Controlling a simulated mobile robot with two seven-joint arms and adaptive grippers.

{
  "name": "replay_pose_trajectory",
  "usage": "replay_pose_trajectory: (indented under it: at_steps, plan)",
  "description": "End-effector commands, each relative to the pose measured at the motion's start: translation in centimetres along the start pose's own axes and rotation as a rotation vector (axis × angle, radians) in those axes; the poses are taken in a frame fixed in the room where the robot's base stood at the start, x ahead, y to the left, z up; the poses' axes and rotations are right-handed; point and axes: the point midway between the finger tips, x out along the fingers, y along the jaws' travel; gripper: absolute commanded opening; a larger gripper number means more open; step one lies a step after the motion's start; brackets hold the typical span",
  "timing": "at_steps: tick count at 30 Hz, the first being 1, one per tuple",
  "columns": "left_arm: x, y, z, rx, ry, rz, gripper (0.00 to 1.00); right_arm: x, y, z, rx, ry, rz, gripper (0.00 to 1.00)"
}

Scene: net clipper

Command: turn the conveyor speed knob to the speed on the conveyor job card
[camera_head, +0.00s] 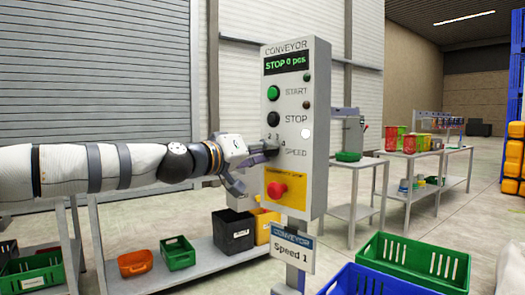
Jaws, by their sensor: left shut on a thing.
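The grey conveyor control box (310,180) stands upright in the middle of the head view. Its display (288,63) reads "STOP 0 pcs". A green START button (273,93) and a black STOP button (273,119) sit above the speed knob. The job card (292,252) below the box reads "CONVEYOR Speed 1". My left gripper (262,154) comes in from the left and is shut on the speed knob (273,145) beside the SPEED label. The fingers hide most of the knob, so its pointer cannot be read. My right gripper is not in view.
A red emergency stop (277,190) on a yellow plate sits just below my left gripper. Green (415,262) and blue (375,281) crates stand at the front right. A low shelf (205,262) with several bins is at left. Tables with coloured bins stand behind right.

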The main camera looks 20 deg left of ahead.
Motion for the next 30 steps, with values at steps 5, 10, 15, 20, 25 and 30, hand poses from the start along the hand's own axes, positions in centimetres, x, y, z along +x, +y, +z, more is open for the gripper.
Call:
replay_pose_trajectory:
  at_steps: [5,10,15,20,25,30]
  plan:
    - [0.01,-0.09,0.13,-0.166,-0.003,0.000,0.00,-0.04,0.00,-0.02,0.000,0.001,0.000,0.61]
    - [0.01,-0.10,0.12,-0.327,-0.003,0.000,0.00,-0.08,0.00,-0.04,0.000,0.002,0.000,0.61]
    - [0.01,-0.21,0.19,-0.487,-0.003,-0.001,0.00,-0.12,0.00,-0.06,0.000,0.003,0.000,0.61]
    - [0.00,-0.20,0.18,-0.629,-0.003,0.000,0.00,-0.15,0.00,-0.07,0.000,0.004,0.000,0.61]
    - [0.01,-0.25,0.22,-0.757,-0.003,-0.001,0.00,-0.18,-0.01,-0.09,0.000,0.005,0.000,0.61]
    - [0.02,-0.27,0.27,-0.855,-0.003,-0.001,0.00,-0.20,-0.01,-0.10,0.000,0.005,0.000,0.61]
